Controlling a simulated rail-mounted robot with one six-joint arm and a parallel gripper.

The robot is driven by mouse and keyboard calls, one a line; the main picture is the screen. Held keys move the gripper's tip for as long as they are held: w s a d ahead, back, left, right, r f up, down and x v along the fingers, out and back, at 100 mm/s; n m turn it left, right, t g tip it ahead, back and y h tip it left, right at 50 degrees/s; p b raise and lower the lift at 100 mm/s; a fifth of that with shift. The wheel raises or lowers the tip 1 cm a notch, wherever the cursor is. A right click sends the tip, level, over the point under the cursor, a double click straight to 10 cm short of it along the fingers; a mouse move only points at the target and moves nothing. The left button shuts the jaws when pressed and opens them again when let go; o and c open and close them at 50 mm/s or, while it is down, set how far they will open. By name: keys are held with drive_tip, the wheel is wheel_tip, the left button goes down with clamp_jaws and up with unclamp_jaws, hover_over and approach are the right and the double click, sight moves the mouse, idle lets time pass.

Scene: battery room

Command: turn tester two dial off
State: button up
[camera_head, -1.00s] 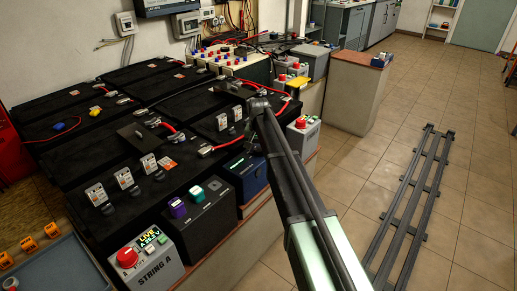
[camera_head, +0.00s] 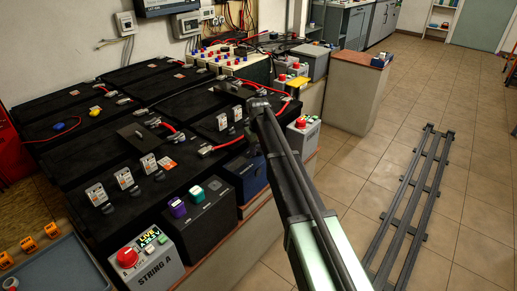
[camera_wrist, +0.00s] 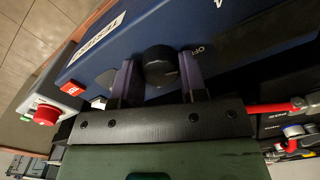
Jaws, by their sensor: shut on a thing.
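In the wrist view a blue tester box (camera_wrist: 225,30) fills the upper part, with a white label on its face that I cannot read fully. Its round black dial (camera_wrist: 158,66) sits between the two purple fingers of my gripper (camera_wrist: 157,78), which is shut on it. An OFF mark shows just right of the dial. In the head view the blue box (camera_head: 247,173) stands at the front edge of the bench, partly behind my arm. The gripper's fingers are hidden in the head view.
A grey box with a red button (camera_head: 302,132) stands right of the blue box; the wrist view shows a red button (camera_wrist: 46,114) too. A black tester (camera_head: 203,215) and the String A box (camera_head: 155,258) stand to the left.

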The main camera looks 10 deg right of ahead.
sight(259, 149)
idle(0.4)
drive_tip(key=o, duration=0.9)
drive_tip(key=shift+r, duration=0.1)
wheel_tip(259, 149, up, 11)
drive_tip(key=p, duration=1.1)
drive_tip(key=shift+f, duration=0.2)
